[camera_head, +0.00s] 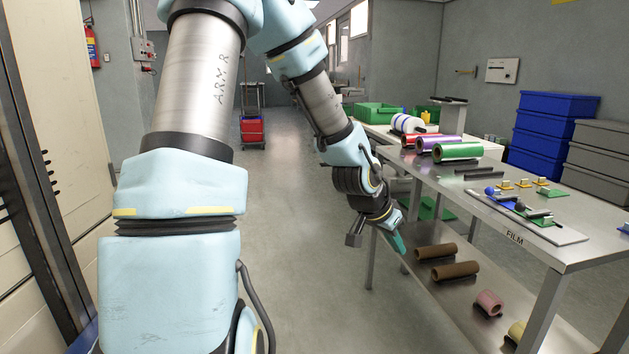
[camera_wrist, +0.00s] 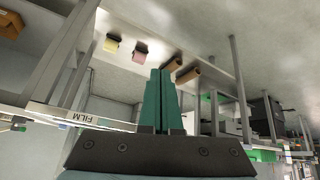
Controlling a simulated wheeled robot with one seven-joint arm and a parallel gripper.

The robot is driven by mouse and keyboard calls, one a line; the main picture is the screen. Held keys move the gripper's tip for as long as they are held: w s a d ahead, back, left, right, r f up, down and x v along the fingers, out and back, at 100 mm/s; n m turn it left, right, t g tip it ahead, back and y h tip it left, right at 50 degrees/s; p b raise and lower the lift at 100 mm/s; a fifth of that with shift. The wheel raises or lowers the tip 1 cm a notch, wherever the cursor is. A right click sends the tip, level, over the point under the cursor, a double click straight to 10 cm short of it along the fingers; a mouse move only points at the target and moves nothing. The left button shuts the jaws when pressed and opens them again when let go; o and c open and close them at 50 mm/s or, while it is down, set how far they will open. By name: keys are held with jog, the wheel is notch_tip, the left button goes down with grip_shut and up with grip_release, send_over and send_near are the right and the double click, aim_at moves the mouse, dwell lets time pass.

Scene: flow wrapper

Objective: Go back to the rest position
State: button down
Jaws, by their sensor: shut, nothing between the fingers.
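My gripper (camera_head: 399,243) hangs at the left edge of the film table (camera_head: 585,243), pointing down, with teal fingers. In the wrist view my gripper (camera_wrist: 160,85) shows its two green fingers side by side, shut and with nothing between them. My arm reaches from the top of the head view down to the table's side. No rest position is marked in either view.
Film rolls, including a green one (camera_head: 457,151), lie on the table top. Brown cores (camera_head: 455,270) and a pink roll (camera_head: 488,303) lie on the lower shelf. Blue crates (camera_head: 545,130) stand behind. The floor left of the table is clear; a red bin (camera_head: 252,131) stands far back.

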jog(key=s+a+r+n+g+y, duration=0.1)
jog(key=s+a+n+y, duration=0.3)
jog(key=a, duration=0.9)
jog(key=s+a+r+n+g+y, duration=0.15)
jog(key=s+a+n, duration=0.3)
jog(key=a, duration=0.75)
notch_tip(320, 180, up, 15)
jog(key=p, duration=1.4)
jog(key=shift+a+n+t+p, duration=0.3)
jog(key=shift+a+n+t, duration=0.05)
jog(key=shift+a, duration=0.05)
